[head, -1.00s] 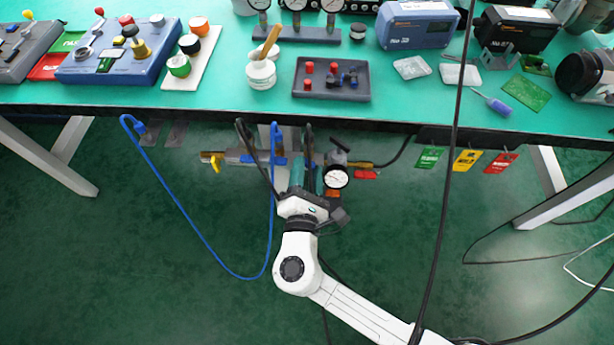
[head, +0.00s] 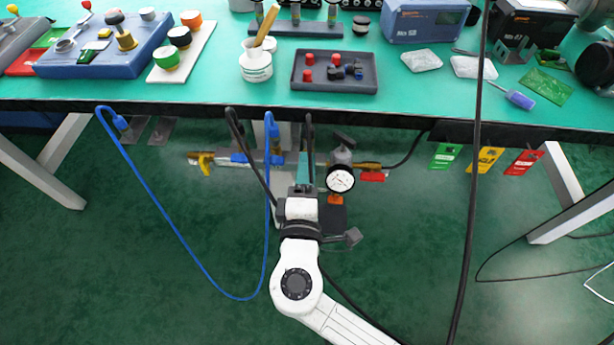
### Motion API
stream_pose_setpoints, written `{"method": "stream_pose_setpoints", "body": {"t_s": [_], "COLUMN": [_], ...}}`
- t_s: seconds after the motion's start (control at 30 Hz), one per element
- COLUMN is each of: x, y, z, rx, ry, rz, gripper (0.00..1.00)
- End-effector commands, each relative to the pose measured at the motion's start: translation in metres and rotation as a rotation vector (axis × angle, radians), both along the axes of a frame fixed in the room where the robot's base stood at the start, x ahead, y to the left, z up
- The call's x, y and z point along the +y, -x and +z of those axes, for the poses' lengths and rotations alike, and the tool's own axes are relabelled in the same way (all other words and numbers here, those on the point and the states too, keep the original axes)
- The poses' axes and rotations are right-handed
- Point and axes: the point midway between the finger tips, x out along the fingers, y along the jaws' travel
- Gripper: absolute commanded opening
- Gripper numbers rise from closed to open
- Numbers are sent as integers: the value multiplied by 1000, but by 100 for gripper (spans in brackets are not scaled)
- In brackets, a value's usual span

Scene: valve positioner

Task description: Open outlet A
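A pipe manifold (head: 240,159) hangs below the front edge of the table. It has a yellow valve handle (head: 205,163) at its left end and blue fittings (head: 277,158) near the middle. A round white pressure gauge (head: 340,179) hangs to its right, with a red handle or tag (head: 373,176) beyond it. I cannot read which part is outlet A. My gripper (head: 305,170) points toward the manifold, just left of the gauge. Its fingers are partly hidden by my wrist and the hoses, so contact and opening cannot be told.
A blue hose (head: 183,221) loops down on the left, and dark hoses run beside my gripper. Green (head: 445,156), yellow (head: 484,159) and red (head: 524,161) tags hang at the right. The teal tabletop (head: 420,100) overhangs the manifold.

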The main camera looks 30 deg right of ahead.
Motion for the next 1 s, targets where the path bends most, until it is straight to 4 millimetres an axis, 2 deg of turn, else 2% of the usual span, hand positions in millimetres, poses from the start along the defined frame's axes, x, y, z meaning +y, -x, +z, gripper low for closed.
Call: {"method": "stream_pose_setpoints", "body": {"t_s": [0.67, 0.7, 0.8, 1.0], "x": [0, 0, 0, 0], "y": [1, 1, 1, 1], "z": [-2, -2, -1, -1], "rx": [-29, -29, -30, -30], "ry": [-47, -47, -46, -45], "rz": [-1, -1, -1, 0], "gripper": [12, 46, 53, 53]}}
